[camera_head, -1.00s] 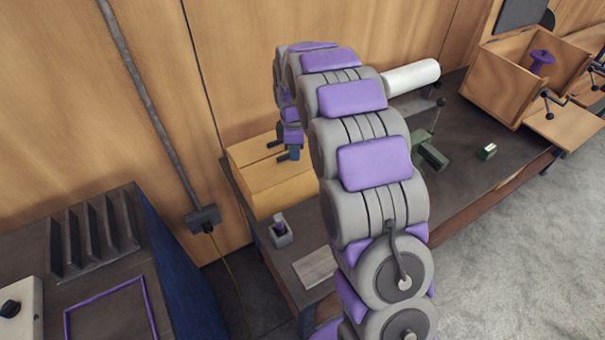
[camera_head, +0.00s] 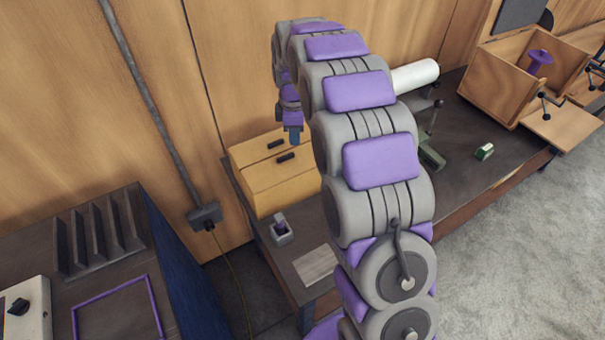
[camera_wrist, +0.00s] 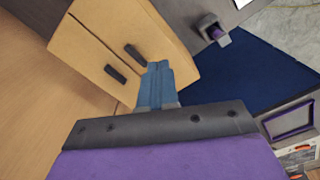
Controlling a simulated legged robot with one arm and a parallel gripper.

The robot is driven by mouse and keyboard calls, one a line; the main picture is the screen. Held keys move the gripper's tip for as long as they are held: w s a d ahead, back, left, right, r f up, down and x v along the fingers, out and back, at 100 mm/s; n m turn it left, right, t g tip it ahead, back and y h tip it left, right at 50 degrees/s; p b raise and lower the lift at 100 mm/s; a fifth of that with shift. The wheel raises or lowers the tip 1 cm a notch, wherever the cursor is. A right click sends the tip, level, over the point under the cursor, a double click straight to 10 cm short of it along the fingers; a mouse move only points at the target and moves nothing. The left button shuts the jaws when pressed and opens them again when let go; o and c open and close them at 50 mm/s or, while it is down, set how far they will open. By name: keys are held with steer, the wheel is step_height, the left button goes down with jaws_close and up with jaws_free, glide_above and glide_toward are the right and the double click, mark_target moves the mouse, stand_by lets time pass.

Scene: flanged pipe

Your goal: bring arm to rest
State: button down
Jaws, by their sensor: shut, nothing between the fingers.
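My gripper (camera_head: 295,136) hangs from the end of my grey and purple arm, above the right part of a wooden drawer box in the head view. Its blue fingers (camera_wrist: 157,80) are together and empty in the wrist view. The wooden drawer box (camera_head: 262,188) stands on the dark bench against the wall. Its two dark handles show in the head view, and also in the wrist view (camera_wrist: 125,63). Both drawers look closed. My arm arches over the bench and hides part of it.
A white roll (camera_head: 415,75), a green vise-like tool (camera_head: 432,155) and a small green-and-white block (camera_head: 484,151) are on the right. An open wooden box (camera_head: 497,85) stands at the back right. A small grey holder (camera_head: 281,229) sits in front of the drawer box.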

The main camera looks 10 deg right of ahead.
stand_by(0.4)
steer(key=s+d+m+g+b, duration=0.1)
steer(key=s+m, duration=0.6)
steer(key=s, duration=1.4)
steer(key=s+d+m+b, duration=0.2)
steer(key=s+m, duration=0.6)
steer(key=s, duration=1.4)
steer(key=shift+r+m+g+b, duration=0.3)
steer(key=shift+r+g+b, duration=0.1)
steer(key=shift+b, duration=0.5)
